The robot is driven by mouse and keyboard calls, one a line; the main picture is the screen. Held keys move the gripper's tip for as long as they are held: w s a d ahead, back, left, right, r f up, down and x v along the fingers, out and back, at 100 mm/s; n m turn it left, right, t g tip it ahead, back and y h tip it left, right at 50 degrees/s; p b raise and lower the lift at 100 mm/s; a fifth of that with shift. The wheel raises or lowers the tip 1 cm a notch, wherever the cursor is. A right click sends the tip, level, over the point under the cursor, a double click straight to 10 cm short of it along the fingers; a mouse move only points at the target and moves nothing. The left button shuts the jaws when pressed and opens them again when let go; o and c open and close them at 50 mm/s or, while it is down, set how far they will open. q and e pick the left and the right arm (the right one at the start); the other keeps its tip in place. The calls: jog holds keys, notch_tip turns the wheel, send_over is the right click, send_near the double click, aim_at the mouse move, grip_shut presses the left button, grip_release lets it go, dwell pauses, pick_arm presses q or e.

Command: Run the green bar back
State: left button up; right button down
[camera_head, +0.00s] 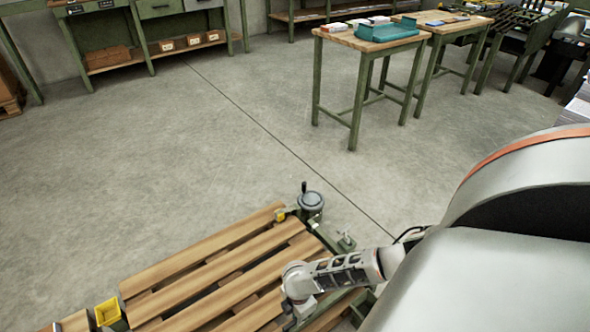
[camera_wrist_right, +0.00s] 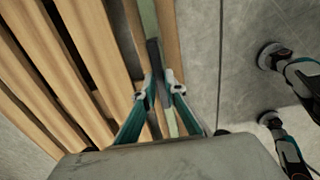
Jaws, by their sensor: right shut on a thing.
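In the right wrist view, a narrow green bar (camera_wrist_right: 148,17) runs lengthwise beside the wooden slats, with a dark piece (camera_wrist_right: 153,52) along it. My right gripper (camera_wrist_right: 157,82) is shut there, its two teal fingers on either side of the dark piece. The exact contact is partly hidden by the fingers. In the head view my right gripper (camera_head: 296,303) is low over the right side of the slatted wooden surface (camera_head: 240,262), and the bar in its jaws cannot be made out. My left gripper is not in view.
A grey round-topped part (camera_head: 311,200) with a lever stands at the slats' far corner. Workbenches, one with a teal tray (camera_head: 387,32), stand at the back. The concrete floor between is clear.

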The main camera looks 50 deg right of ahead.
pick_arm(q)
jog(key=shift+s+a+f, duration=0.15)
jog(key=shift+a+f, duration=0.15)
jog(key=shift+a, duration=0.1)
pick_arm(e)
jog(key=shift+s+a+f, duration=0.1)
jog(key=shift+s+a, duration=0.1)
jog(key=shift+s, duration=0.4)
jog(key=shift+s+a+f, duration=0.1)
jog(key=shift+s+a, duration=0.05)
jog(key=shift+s, duration=0.45)
jog(key=c, duration=2.1)
grip_release()
jog(key=shift+c, duration=0.2)
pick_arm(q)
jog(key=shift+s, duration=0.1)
pick_arm(e)
jog(key=shift+o, duration=0.3)
jog(key=shift+r, duration=0.1)
jog(key=shift+w+d, duration=0.1)
notch_tip(320, 180, up, 12)
pick_arm(q)
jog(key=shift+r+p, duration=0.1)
jog(key=shift+p, duration=0.2)
